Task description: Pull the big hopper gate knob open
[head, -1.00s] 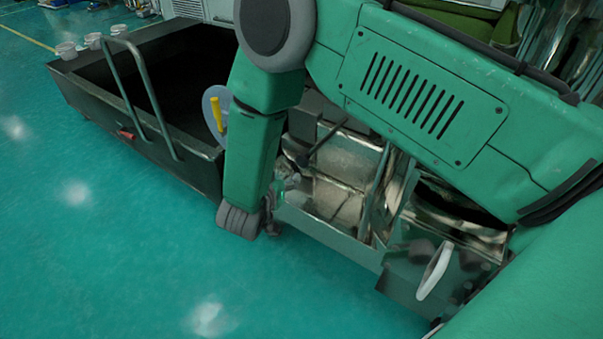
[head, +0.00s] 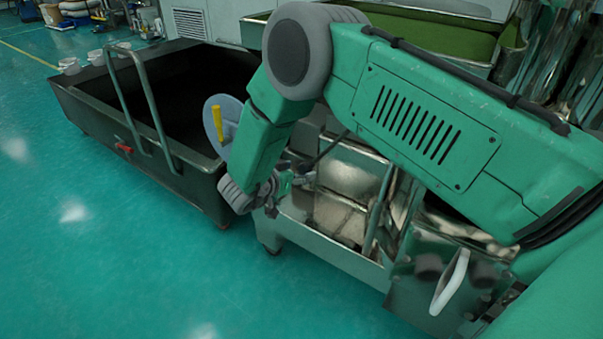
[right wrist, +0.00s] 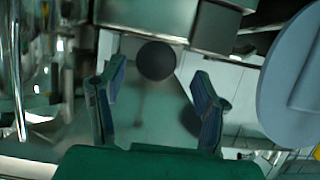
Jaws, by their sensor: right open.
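The gate knob is a dark round ball (right wrist: 155,61) in the right wrist view, ahead of and between my right gripper's two fingers. A thin dark rod (head: 329,150) runs down toward my gripper in the head view, where I cannot make out the ball at its end. My right gripper (head: 303,178) is beside the metal machine housing. In the right wrist view the right gripper (right wrist: 160,92) is open and empty, its fingers spread either side of the knob's line and not visibly touching it. My left gripper is not in view.
A grey disc (head: 232,132) with a yellow handle (head: 217,122) is close behind my right forearm. A dark open bin (head: 85,107) with a tube handle stands left. A white handle (head: 450,283) is on the machine at lower right. The green floor at left is clear.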

